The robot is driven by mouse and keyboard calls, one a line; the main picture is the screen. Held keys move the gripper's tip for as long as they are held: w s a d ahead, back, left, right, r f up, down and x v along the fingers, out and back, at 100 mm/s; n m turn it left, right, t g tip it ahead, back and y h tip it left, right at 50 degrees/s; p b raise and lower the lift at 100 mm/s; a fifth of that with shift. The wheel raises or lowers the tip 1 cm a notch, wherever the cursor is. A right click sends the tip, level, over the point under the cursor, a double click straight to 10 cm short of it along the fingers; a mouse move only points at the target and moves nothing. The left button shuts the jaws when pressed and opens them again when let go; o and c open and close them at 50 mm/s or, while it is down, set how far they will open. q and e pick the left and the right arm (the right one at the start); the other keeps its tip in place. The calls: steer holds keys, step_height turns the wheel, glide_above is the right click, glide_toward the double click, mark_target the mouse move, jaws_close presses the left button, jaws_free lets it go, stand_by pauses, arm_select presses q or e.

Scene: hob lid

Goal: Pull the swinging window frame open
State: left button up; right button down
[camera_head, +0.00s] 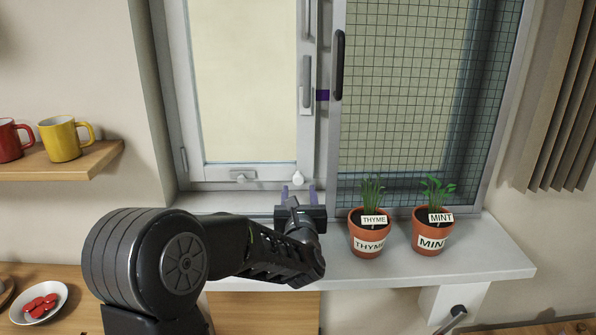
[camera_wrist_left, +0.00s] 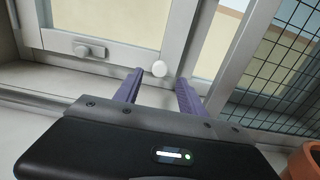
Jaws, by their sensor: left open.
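The swinging window frame (camera_head: 250,178) is the white left sash, and it looks shut in its surround. It has a grey upright handle (camera_head: 306,80) on its right side, a small latch (camera_head: 242,176) on its bottom rail and a round white knob (camera_head: 298,177) at its lower right corner. My left gripper (camera_head: 298,192) is open just below the knob. In the left wrist view, the knob (camera_wrist_left: 159,68) shows beyond and between the two purple fingertips (camera_wrist_left: 160,75), apparently not gripped. The latch (camera_wrist_left: 88,50) is left of them. My right gripper is not in view.
A mesh screen panel (camera_head: 420,90) with a dark handle (camera_head: 338,65) covers the right half. Potted thyme (camera_head: 369,239) and mint (camera_head: 432,235) stand on the sill (camera_head: 470,262), right of my left gripper. A shelf (camera_head: 75,168) holds red and yellow mugs (camera_head: 60,140) at left.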

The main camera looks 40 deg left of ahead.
mark_target(298, 180)
arm_select(q)
steer(key=shift+s+d+r, duration=0.1)
steer(key=shift+s, duration=0.05)
steer(key=shift+p+x, duration=0.9)
steer(key=shift+x, duration=3.05)
steer(key=shift+c, duration=0.6)
jaws_close()
